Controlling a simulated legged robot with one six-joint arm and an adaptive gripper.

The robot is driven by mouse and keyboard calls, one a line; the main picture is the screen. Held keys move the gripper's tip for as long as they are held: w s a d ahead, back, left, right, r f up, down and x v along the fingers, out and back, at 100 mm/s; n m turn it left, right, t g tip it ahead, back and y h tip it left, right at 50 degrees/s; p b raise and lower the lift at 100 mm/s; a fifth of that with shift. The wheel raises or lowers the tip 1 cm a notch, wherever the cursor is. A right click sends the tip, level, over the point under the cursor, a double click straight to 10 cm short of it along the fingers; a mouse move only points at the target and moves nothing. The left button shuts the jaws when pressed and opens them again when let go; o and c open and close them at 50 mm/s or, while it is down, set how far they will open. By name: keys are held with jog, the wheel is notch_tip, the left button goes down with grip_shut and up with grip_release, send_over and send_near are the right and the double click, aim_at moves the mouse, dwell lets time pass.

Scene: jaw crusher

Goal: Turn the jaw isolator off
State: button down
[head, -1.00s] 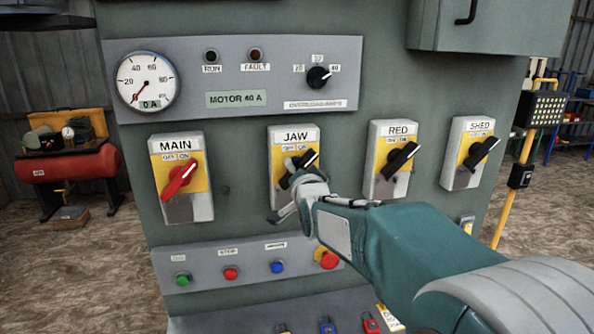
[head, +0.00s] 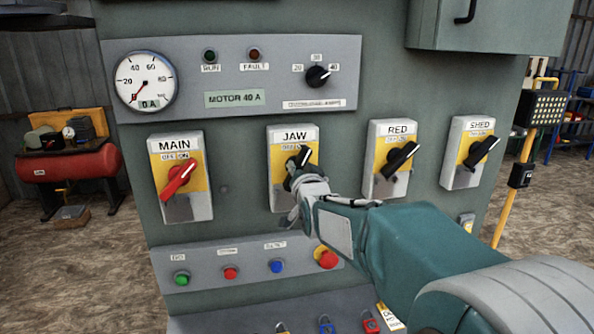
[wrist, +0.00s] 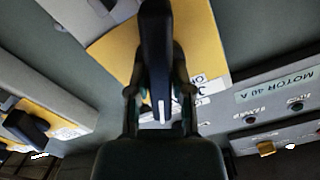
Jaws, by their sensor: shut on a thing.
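The jaw isolator (head: 281,196) is a grey box with a yellow plate, labelled JAW, second from the left on the green panel. Its black handle (head: 303,158) points up and right, toward the ON side, in the head view. My gripper (head: 296,175) is at the handle from the front. In the wrist view the black handle (wrist: 157,60) runs between the two fingers of my gripper (wrist: 160,88), which are shut on it. The gripper hides the lower part of the handle in the head view.
The main isolator (head: 183,206) with a red handle stands to the left. The red isolator (head: 388,186) and shed isolator (head: 465,178) stand to the right, with black handles. A button strip (head: 206,278) lies below and a gauge panel (head: 235,75) above.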

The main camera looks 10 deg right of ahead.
jog(key=n, duration=0.7)
jog(key=shift+a+r, duration=0.1)
jog(key=shift+r, duration=0.1)
jog(key=n, duration=0.4)
jog(key=shift+a+n, duration=0.1)
jog(key=shift+n, duration=1.5)
jog(key=c, duration=0.8)
grip_release()
jog(key=shift+o, duration=1.4)
jog(key=shift+a+f, duration=0.15)
